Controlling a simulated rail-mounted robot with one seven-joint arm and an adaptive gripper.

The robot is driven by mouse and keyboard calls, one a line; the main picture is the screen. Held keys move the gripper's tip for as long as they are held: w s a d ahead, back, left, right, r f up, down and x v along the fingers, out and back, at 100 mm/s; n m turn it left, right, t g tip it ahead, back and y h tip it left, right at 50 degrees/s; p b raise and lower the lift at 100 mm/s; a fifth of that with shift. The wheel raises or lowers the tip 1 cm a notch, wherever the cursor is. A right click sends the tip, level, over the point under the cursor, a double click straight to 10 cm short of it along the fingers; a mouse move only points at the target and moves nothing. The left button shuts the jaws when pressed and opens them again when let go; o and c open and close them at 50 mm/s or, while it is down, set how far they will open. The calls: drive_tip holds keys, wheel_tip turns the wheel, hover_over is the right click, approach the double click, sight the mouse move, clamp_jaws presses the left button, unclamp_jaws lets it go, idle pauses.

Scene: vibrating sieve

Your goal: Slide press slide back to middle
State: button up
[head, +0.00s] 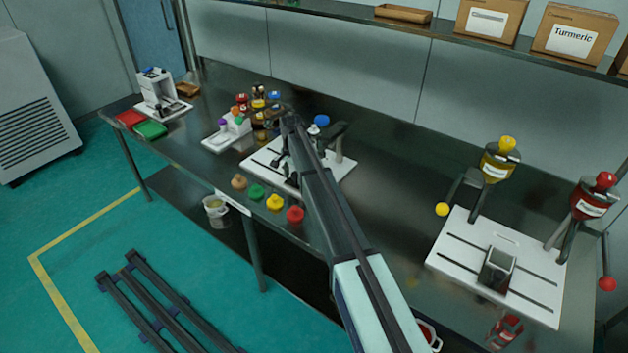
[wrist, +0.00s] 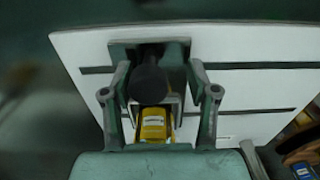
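The press has a white base plate (head: 262,157) with dark slots, standing mid-bench in the head view; the plate also shows in the wrist view (wrist: 245,55). In the wrist view the metal press slide (wrist: 177,93) is near the slots. A yellow labelled item (wrist: 153,125) sits in it, partly hidden by a dark round knob (wrist: 149,84). My gripper (wrist: 158,80) has one finger on each side of the slide. The fingers are apart, but I cannot tell whether they touch it. My arm hides much of the press in the head view.
A second white base (head: 455,262) with a metal block and yellow and red dispensers stands at the right. Several coloured lids, such as a red one (head: 295,215), line the front edge. Jars (head: 258,105) stand behind the press. Bare bench lies between the two bases.

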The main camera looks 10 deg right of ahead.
drive_tip(key=shift+w+a, duration=1.3)
drive_tip(key=shift+a, duration=0.15)
drive_tip(key=shift+w+a, duration=1.25)
drive_tip(key=shift+a, duration=0.15)
drive_tip(key=o, duration=0.8)
wheel_tip(320, 180, up, 9)
drive_tip(key=p, duration=0.3)
drive_tip(key=shift+p, duration=0.3)
